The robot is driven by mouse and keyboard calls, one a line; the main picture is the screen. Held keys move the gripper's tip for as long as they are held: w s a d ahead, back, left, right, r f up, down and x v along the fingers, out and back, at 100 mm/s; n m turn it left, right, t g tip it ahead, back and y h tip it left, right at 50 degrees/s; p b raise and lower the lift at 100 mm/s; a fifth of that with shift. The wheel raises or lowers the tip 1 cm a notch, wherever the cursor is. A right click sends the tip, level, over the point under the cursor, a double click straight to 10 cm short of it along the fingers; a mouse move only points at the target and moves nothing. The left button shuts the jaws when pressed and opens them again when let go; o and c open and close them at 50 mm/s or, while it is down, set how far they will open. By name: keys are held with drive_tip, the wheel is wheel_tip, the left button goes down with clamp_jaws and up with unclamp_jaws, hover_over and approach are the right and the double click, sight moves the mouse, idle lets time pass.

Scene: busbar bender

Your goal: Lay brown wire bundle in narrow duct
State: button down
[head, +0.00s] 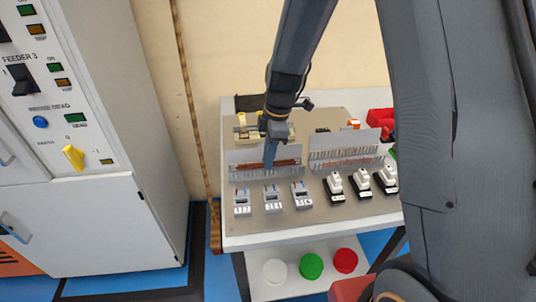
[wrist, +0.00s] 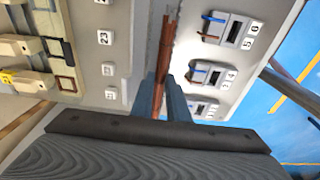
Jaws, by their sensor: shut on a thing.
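The brown wire bundle (head: 287,162) lies lengthwise along the left slotted duct (head: 250,170) in the head view. It also shows in the wrist view (wrist: 166,50), running away from the jaws. In the wrist view my gripper (wrist: 163,98) is shut on the bundle, with one finger on each side. The bundle is level with the duct's upper edge; I cannot tell how deep it sits.
Several small breakers stand in front of the ducts, such as a grey one (head: 272,198) and a black-and-white one (head: 334,187). Red bins (head: 380,120) are at the back right. A cabinet (head: 110,200) stands to the left. White, green and red round items sit on the lower shelf (head: 295,285).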

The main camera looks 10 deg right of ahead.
drive_tip(key=c, duration=1.6)
unclamp_jaws()
drive_tip(key=shift+c, duration=0.2)
drive_tip(key=shift+w+r, duration=0.15)
drive_tip(key=shift+r, duration=0.15)
drive_tip(key=shift+s+d+r+b, duration=0.1)
drive_tip(key=shift+d+r+b, duration=0.15)
drive_tip(key=shift+r, duration=0.95)
drive_tip(key=shift+s+d+r+b, duration=0.15)
drive_tip(key=shift+r+b, duration=0.15)
drive_tip(key=shift+r, duration=0.85)
drive_tip(key=shift+w+d+r+b, duration=0.1)
drive_tip(key=shift+d+r+b, duration=0.15)
drive_tip(key=shift+r, duration=0.95)
drive_tip(key=shift+s, duration=0.1)
drive_tip(key=s+d+m+h, duration=0.1)
drive_tip(key=s+d+m, duration=0.3)
drive_tip(key=s+m, duration=0.4)
drive_tip(key=s+d+f+m, duration=0.1)
drive_tip(key=s+d+m, duration=0.4)
drive_tip(key=s+m, duration=0.4)
drive_tip(key=shift+f+m+t+h, duration=0.3)
drive_tip(key=shift+m+t+h, duration=0.1)
drive_tip(key=shift+m, duration=0.1)
